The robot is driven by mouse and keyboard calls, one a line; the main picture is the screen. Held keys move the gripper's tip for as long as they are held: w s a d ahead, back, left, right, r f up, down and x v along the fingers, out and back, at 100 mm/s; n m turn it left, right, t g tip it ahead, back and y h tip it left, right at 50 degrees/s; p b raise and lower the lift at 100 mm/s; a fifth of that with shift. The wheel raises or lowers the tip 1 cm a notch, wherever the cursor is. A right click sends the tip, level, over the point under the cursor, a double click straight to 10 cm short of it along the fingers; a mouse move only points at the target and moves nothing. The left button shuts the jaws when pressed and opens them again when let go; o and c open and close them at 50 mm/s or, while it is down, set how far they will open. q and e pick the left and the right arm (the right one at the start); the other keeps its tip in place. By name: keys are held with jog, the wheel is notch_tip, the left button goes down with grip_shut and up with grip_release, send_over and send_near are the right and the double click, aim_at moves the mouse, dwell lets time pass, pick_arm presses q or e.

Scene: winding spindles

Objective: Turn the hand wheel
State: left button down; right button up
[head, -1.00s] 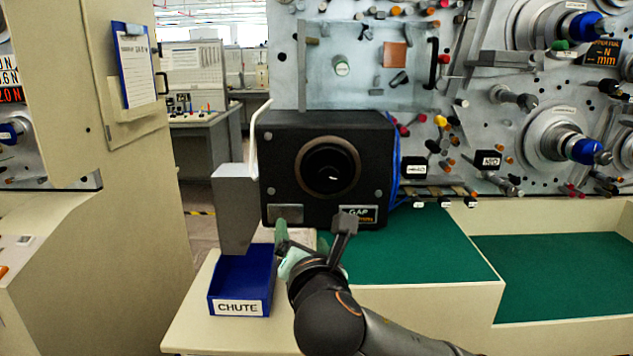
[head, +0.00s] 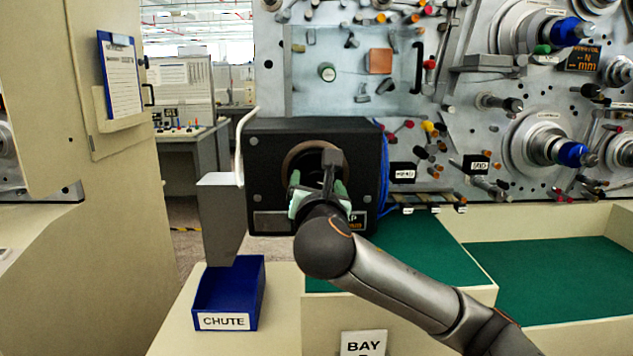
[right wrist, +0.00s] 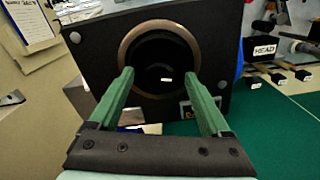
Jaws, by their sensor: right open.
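A black box (head: 262,160) carries a round dark part inside a bronze ring (head: 290,165) on its front. I cannot tell whether this round part is the hand wheel or an opening. In the right wrist view the ring (right wrist: 124,48) and its dark centre (right wrist: 160,52) lie ahead, with a small bright mark in the middle. My right gripper (head: 318,186) is in front of the ring and hides much of it in the head view. Its green fingers (right wrist: 158,76) are spread apart with nothing between them, framing the lower part of the ring. Contact cannot be told. My left gripper is out of view.
A blue bin labelled CHUTE (head: 223,321) stands below a grey metal chute (head: 218,222) left of the box. A green mat (head: 420,255) lies to the right. A grey panel with spindles and blue knobs (head: 572,154) stands behind. Blue cables (head: 384,180) run along the box's right side.

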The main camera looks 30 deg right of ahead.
jog(key=shift+x, duration=1.15)
grip_shut()
